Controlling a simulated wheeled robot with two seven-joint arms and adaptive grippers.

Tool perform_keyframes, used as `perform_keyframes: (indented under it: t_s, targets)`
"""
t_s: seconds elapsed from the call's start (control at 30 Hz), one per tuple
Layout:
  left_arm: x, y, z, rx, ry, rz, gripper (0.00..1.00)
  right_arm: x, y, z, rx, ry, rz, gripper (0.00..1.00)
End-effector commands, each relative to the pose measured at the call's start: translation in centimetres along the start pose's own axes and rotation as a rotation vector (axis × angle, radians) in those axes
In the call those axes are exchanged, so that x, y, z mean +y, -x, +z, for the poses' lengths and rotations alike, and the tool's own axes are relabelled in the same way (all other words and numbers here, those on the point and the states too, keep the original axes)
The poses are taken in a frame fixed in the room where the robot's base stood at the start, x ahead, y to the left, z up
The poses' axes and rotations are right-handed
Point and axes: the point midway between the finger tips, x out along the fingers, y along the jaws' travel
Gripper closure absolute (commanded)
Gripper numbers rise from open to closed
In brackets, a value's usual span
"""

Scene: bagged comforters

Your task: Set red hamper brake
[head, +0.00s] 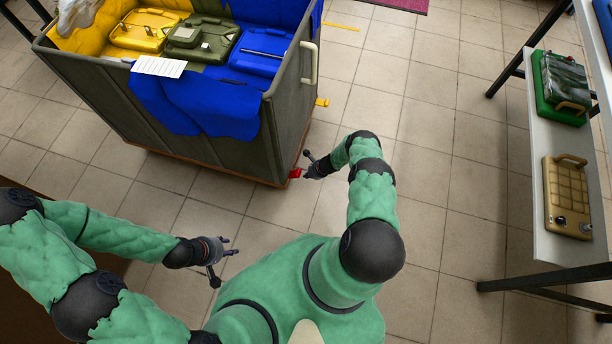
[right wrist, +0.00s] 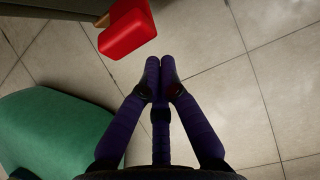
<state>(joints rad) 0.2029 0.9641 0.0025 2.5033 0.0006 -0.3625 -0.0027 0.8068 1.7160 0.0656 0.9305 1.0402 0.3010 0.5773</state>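A small red brake pedal (head: 295,173) sticks out low at the near right corner of a grey wheeled hamper (head: 271,146). The pedal also shows in the right wrist view (right wrist: 127,33), at upper left, below the hamper's edge. My right gripper (head: 307,173) is close beside the pedal, to its right in the head view. In the right wrist view its fingertips (right wrist: 161,63) meet with nothing between them, apart from the pedal in the picture. My left gripper (head: 233,246) is over the floor left of my body, its fingers apart and empty.
The hamper holds yellow, olive and blue cases (head: 203,40) and a blue cloth hanging over its front. At right, a shelf (head: 546,145) bears a green case (head: 563,88) and a tan case (head: 567,197). Tiled floor between hamper and shelf is clear.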

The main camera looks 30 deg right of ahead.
Motion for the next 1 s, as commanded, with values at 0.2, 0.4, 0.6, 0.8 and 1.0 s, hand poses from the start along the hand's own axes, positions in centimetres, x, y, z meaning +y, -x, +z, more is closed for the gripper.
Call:
perform_keyframes:
  t_s: [0.2, 0.4, 0.6, 0.8, 1.0]
  targets:
    - [-0.1, -0.2, 0.0, -0.001, 0.0, 0.0, 0.6, 0.1, 0.5, -1.2, 0.007, -0.005, 0.003, 1.0]
    - [0.5, 1.5, 0.0, 0.001, 0.0, 0.0, 0.6, 0.1, 3.1, -1.2, 0.008, -0.005, 0.002, 1.0]
    - [1.2, 3.3, 0.1, 0.001, 0.0, 0.0, 0.6, 0.2, 6.2, -1.3, 0.008, -0.007, 0.004, 1.0]
    - [1.6, 4.5, 0.1, 0.001, 0.0, 0.0, 0.6, 0.3, 8.5, -1.5, 0.009, -0.005, 0.005, 1.0]
    - [1.7, 4.9, 0.2, 0.0, 0.0, 0.0, 0.6, 0.4, 9.3, -1.6, 0.008, -0.005, 0.006, 1.0]
